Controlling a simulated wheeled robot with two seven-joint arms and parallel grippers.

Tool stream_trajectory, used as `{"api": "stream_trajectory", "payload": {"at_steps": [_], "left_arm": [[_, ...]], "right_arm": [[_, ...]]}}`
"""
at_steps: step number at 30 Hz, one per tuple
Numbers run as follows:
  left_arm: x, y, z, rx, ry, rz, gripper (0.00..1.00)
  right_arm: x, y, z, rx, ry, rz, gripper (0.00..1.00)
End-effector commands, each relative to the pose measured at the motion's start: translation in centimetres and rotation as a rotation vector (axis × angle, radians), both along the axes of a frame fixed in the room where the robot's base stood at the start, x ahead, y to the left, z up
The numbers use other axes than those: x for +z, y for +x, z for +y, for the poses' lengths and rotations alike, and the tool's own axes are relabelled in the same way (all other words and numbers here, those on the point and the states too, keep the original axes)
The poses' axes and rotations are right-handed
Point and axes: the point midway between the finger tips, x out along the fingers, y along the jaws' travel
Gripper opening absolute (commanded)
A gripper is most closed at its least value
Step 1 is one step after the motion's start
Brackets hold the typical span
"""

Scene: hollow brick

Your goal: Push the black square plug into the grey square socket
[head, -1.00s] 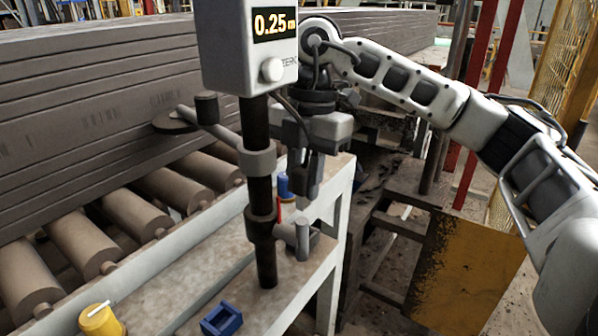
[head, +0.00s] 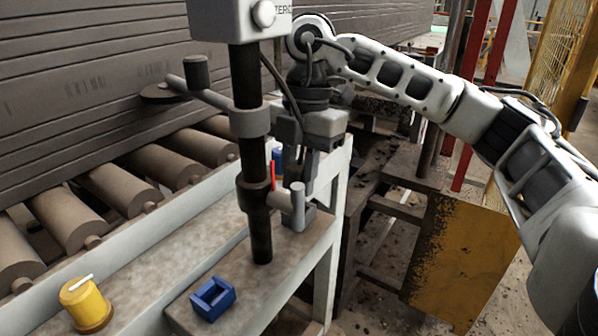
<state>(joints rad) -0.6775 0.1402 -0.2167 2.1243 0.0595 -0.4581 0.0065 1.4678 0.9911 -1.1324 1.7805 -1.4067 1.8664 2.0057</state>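My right gripper (head: 303,185) points down over the far end of the bench, just behind the measuring stand's side clamp. The stand partly hides its fingertips, so I cannot tell whether they are apart or shut on something. A small grey block (head: 311,218) sits on the bench below the fingers, partly behind the clamp's round knob. It may be the grey square socket, but its opening does not show. I cannot make out the black square plug. My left gripper is not in view.
The measuring stand's black column (head: 259,220) rises in front of my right gripper, with grey clamps (head: 249,122) on it. A blue open block (head: 213,298) and a yellow knob (head: 85,303) are nearer. A thin red item (head: 273,175) stands behind the column. Rollers (head: 115,187) lie left.

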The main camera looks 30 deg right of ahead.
Motion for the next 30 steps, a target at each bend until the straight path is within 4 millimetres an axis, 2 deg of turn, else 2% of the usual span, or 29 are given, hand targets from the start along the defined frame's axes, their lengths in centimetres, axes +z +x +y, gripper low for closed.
{"api": "stream_trajectory", "payload": {"at_steps": [8,30], "left_arm": [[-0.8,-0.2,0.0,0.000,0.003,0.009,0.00],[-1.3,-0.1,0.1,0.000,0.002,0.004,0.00]], "right_arm": [[-0.6,0.0,0.0,0.000,0.000,-0.001,0.00],[-1.9,0.0,0.0,0.000,0.001,-0.001,0.00]]}}
